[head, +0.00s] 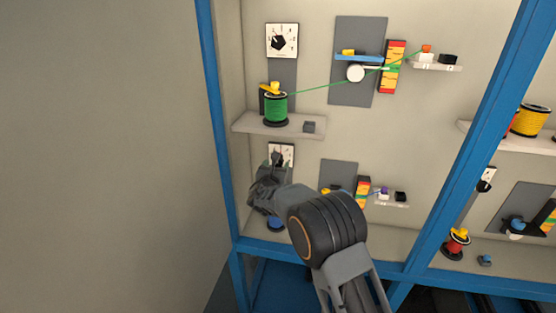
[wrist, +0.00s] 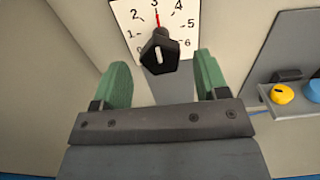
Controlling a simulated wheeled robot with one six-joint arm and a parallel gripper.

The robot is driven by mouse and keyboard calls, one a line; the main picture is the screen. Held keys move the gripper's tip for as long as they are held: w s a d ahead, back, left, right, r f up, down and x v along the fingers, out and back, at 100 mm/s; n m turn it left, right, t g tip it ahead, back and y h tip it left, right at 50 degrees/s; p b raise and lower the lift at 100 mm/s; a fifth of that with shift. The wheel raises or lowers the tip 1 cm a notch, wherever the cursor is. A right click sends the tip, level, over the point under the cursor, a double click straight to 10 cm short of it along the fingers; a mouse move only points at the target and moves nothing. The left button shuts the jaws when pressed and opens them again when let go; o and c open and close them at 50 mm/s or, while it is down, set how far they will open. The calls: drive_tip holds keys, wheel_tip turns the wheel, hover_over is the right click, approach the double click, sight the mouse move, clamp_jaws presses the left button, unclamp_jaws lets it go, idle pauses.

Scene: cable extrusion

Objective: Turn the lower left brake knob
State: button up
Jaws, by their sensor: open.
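The lower left brake knob (wrist: 159,54) is black with a white mark on its front. It sits on a white dial plate (wrist: 128,20) with numbers and a red pointer line near 3. In the head view the lower left dial plate (head: 288,150) shows above my gripper (head: 274,165), which covers part of it. In the wrist view my gripper (wrist: 163,82) has its two green fingers apart, one at each side below the knob. The knob lies between and just beyond the fingertips, and no finger appears to touch it.
A shelf (head: 250,124) with a green spool (head: 276,107) is above the lower dial. A blue frame post (head: 215,110) stands close at left. To the right are a grey plate (wrist: 290,60) and a yellow knob (wrist: 282,94).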

sight(277, 164)
drive_tip(key=shift+w+d+p, duration=0.2)
drive_tip(key=shift+w, duration=0.6)
drive_tip(key=shift+w+d+p, duration=0.15)
drive_tip(key=shift+w, duration=0.65)
drive_tip(key=c, duration=0.8)
drive_tip(key=shift+f+b, duration=0.15)
drive_tip(key=shift+b, duration=0.15)
